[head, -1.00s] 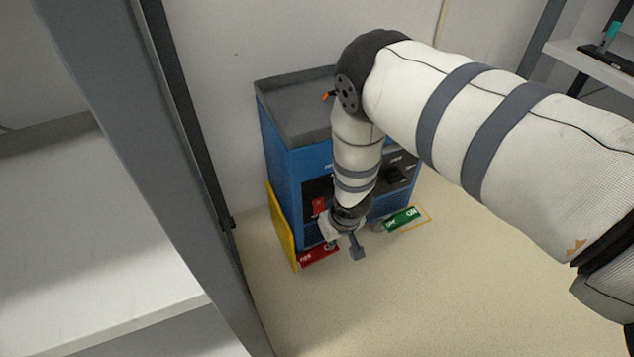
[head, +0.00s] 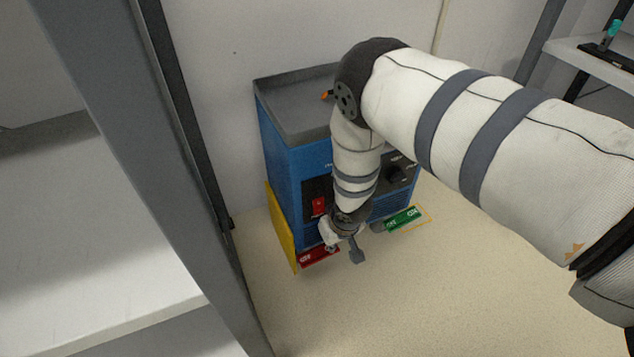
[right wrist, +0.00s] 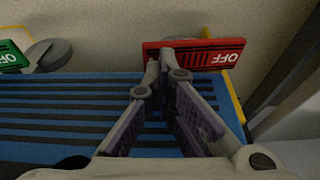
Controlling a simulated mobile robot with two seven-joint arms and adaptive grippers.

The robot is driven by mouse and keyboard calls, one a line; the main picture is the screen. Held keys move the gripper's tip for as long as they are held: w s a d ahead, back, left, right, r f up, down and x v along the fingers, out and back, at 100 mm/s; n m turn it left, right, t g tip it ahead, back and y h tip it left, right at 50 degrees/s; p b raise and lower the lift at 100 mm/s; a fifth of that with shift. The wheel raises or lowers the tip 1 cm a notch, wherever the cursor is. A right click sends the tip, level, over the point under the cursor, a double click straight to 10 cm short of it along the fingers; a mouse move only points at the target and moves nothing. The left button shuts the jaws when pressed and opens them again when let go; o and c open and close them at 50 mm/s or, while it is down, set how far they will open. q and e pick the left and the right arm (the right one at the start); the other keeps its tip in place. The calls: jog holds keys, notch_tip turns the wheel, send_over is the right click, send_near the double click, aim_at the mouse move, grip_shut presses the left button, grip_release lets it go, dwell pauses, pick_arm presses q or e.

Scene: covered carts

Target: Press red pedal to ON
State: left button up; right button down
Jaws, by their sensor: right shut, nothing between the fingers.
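The red pedal (head: 316,257) lies low at the front left foot of the blue cart; its visible label reads OFF. In the right wrist view the red pedal (right wrist: 205,62) lies across the top, OFF label at its right end. My right gripper (head: 357,256) is shut and empty, pointing down beside the pedal's right end in the head view. In the right wrist view the right gripper's fingertips (right wrist: 166,56) overlap the pedal's left part; contact is not clear. The wrist hides part of the cart front. My left gripper is out of view.
The blue cart (head: 283,148) has a grey top, a red switch (head: 318,205) and a yellow side panel (head: 281,228). A grey post and shelf stand left. The floor in front is clear.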

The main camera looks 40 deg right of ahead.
jog(key=shift+f, duration=0.25)
notch_tip(320, 180, up, 7)
jog(key=p, duration=0.4)
jog(key=shift+r+p, duration=0.15)
jog(key=shift+p, duration=0.2)
